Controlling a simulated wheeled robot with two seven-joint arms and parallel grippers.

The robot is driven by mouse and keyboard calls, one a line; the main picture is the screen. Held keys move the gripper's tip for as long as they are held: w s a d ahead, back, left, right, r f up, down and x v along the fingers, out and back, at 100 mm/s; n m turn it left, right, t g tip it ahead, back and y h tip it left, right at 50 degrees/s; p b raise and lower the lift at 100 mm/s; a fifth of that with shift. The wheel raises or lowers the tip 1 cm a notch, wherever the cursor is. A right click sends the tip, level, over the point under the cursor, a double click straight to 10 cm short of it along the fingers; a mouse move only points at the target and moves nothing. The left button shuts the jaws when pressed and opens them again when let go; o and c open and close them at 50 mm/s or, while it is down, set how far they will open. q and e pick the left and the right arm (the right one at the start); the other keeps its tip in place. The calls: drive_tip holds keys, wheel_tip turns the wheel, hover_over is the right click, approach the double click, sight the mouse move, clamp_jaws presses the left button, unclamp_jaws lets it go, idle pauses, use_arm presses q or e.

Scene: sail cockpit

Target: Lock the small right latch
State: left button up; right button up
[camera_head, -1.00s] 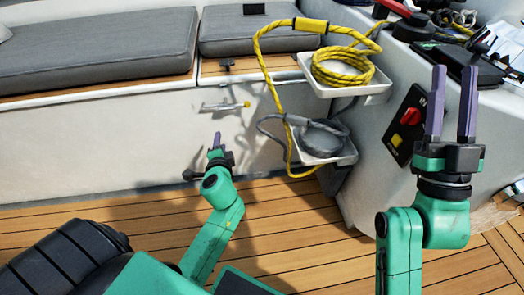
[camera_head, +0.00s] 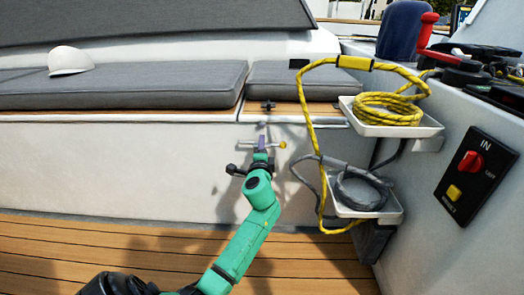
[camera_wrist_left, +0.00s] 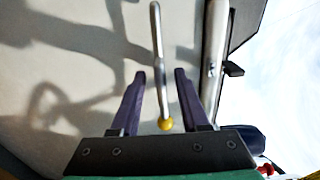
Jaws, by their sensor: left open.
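A small metal lever with a yellow ball end (camera_head: 283,145) sits on the white bench front below the seat edge. A small black fitting (camera_head: 268,105) is on the wooden edge above it. My left gripper (camera_head: 262,142) is in front of the lever and overlaps its middle in the head view. In the left wrist view the open fingers (camera_wrist_left: 160,73) stand either side of the metal rod (camera_wrist_left: 157,50), with the yellow ball (camera_wrist_left: 165,124) low between them. I cannot tell whether a finger touches the rod. My right gripper is out of view.
To the right, two white trays hold yellow rope (camera_head: 388,107) and grey rope (camera_head: 360,190), with a yellow rope loop hanging close by. A black panel (camera_head: 476,176) with a red knob is farther right. Grey cushions (camera_head: 120,90) lie on the bench.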

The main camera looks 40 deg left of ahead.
use_arm(q)
drive_tip(key=shift+w+a, duration=0.2)
clamp_jaws()
drive_tip(key=shift+d+f, duration=0.1)
drive_tip(key=shift+f, duration=0.05)
idle(1.2)
